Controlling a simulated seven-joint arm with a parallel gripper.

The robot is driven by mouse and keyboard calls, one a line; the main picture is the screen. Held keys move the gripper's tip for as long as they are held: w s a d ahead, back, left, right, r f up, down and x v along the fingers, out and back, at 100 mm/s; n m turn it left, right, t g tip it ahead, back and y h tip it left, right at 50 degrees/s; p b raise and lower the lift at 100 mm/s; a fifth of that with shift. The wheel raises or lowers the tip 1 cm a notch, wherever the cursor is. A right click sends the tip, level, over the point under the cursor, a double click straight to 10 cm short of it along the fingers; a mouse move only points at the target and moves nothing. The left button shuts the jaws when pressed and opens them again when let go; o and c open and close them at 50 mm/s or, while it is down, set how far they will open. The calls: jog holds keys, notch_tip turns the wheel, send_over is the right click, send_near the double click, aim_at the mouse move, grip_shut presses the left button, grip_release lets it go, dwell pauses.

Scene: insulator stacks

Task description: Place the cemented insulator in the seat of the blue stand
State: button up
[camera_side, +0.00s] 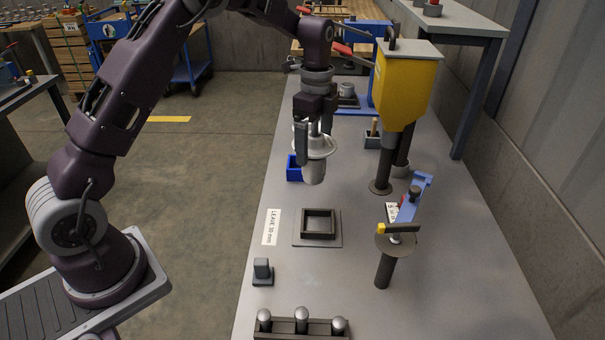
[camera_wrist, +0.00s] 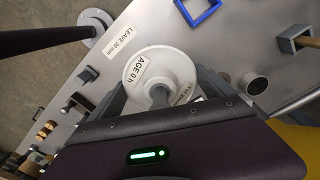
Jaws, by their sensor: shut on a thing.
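My gripper (camera_side: 314,138) is shut on the cemented insulator (camera_side: 314,170), a white disc with a grey metal cap below it. It hangs roughly upright above the bench, apart from the surface. In the wrist view the insulator's white disc (camera_wrist: 148,77) sits between my fingers and bears a label reading "AGE 0 h". A small blue square-walled stand (camera_side: 293,168) is on the bench behind and left of the insulator, partly hidden by it. In the wrist view the blue stand (camera_wrist: 211,13) shows as an open square frame at the top edge; its inside looks empty.
A dark square frame (camera_side: 303,224) on a plate lies in front, beside a "LEAVE 30" label (camera_side: 272,227). A yellow hopper (camera_side: 405,90) on a post and a blue-armed fixture (camera_side: 415,195) stand right. A rack of rounded pins (camera_side: 302,322) is at the front.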

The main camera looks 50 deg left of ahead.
jog(key=w+a+n, duration=0.5)
jog(key=w+a, duration=0.2)
jog(key=a, duration=0.5)
notch_tip(320, 180, down, 10)
jog(key=shift+a+r, duration=0.25)
jog(key=shift+a, duration=0.05)
jog(key=shift+f, duration=0.3)
jog(key=o, duration=1.8)
jog(key=shift+s+f, duration=0.1)
jog(key=shift+c, duration=0.2)
